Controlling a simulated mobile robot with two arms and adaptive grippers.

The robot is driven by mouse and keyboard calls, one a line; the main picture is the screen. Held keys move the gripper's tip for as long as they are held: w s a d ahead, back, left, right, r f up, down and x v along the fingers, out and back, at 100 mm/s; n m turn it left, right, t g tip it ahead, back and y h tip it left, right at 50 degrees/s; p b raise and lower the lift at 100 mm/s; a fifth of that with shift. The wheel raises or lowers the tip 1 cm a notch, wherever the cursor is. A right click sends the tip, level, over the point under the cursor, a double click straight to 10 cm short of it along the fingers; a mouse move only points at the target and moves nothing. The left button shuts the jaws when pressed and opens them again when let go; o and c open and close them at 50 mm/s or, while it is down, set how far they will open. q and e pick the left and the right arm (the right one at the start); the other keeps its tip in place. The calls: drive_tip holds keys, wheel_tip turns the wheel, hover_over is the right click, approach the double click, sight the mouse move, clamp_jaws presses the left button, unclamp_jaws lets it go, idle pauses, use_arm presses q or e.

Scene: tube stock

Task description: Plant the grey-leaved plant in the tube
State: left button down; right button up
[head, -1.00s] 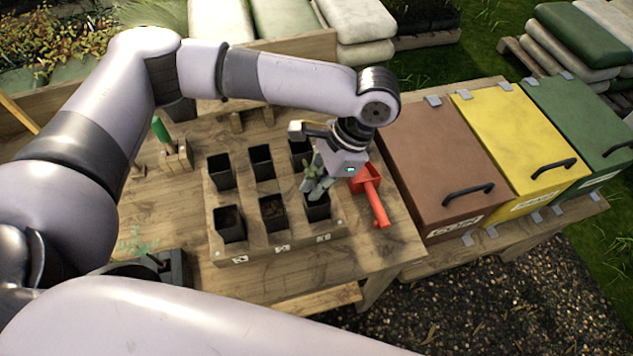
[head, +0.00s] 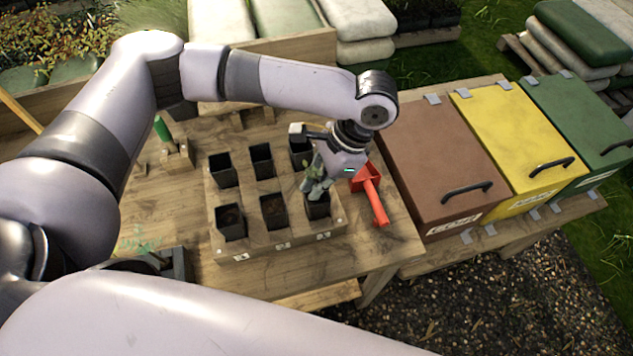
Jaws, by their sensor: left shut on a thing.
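The grey-leaved plant (head: 309,179) is at the mouth of the front right black tube (head: 318,211) in the wooden rack (head: 291,246). My left gripper (head: 322,182) is shut on the plant from above. Its fingers and the leaves overlap, so I cannot tell how deep the plant's base sits in the tube. The front left tube (head: 231,226) and front middle tube (head: 274,214) show dark soil inside. My right gripper is not in view.
A red scoop (head: 374,203) lies just right of the rack. Brown (head: 440,165), yellow (head: 525,145) and green (head: 585,125) lidded bins stand further right. A green-handled tool (head: 162,130) stands in a wooden block at the back left.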

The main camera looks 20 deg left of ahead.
use_arm(q)
drive_tip(key=shift+f+p, duration=0.1)
drive_tip(key=shift+p, duration=0.2)
idle(0.6)
drive_tip(key=c, duration=1.7)
unclamp_jaws()
drive_tip(key=shift+c, duration=0.5)
drive_tip(key=c, duration=0.4)
drive_tip(key=shift+o, duration=0.2)
